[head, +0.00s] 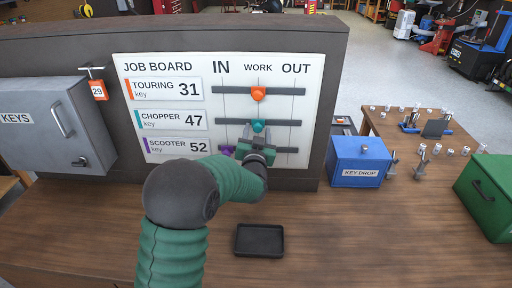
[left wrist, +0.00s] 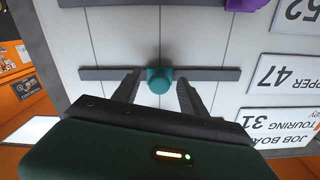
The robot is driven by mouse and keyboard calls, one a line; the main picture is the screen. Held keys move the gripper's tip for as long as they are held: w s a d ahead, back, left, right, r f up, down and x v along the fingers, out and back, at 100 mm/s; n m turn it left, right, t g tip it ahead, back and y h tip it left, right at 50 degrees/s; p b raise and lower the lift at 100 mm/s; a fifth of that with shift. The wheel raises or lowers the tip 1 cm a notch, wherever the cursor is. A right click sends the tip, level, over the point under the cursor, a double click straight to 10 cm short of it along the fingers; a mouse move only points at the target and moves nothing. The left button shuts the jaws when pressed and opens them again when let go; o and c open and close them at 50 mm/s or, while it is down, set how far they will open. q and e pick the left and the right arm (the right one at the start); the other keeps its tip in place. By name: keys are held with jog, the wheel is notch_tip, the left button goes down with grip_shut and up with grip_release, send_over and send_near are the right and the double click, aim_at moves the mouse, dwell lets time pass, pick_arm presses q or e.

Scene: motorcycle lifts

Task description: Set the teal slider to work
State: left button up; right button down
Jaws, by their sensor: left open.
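The job board (head: 185,68) has three dark rails under IN, WORK and OUT. The teal slider (head: 259,126) is on the middle rail, the chopper row, at the WORK line. In the left wrist view, which is upside down, the teal slider (left wrist: 159,80) sits on the middle vertical line. My left gripper (head: 257,134) is at the board just below the slider. In the left wrist view its open fingers (left wrist: 157,92) stand either side of the slider, with gaps showing. How far the tips reach along the knob I cannot tell. My right gripper is not in view.
The orange slider (head: 258,93) is at WORK on the top rail. The purple slider (head: 228,150), partly hidden by my gripper, is at IN on the bottom rail. A grey KEYS cabinet (head: 50,122) is left, a blue key drop box (head: 359,163) right. A black tray (head: 259,241) lies on the counter.

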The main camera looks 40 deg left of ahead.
pick_arm(q)
jog(key=b+v, duration=0.3)
jog(key=v, duration=1.2)
jog(key=shift+d, duration=0.2)
jog(key=shift+s+a+f, duration=0.1)
jog(key=s+d+f+m+g+h, duration=0.1)
jog(key=d+f+m+g+h, duration=0.25)
jog(key=d+f+h, duration=0.6)
jog(key=s+d+f+g, duration=0.2)
jog(key=s+f+g, duration=0.2)
jog(key=s+f, duration=0.3)
jog(key=s+d+f+g, duration=0.3)
jog(key=s+f+g, duration=0.2)
jog(key=s+f, duration=0.3)
jog(key=shift+s+d, duration=0.15)
jog(key=shift+s, duration=0.45)
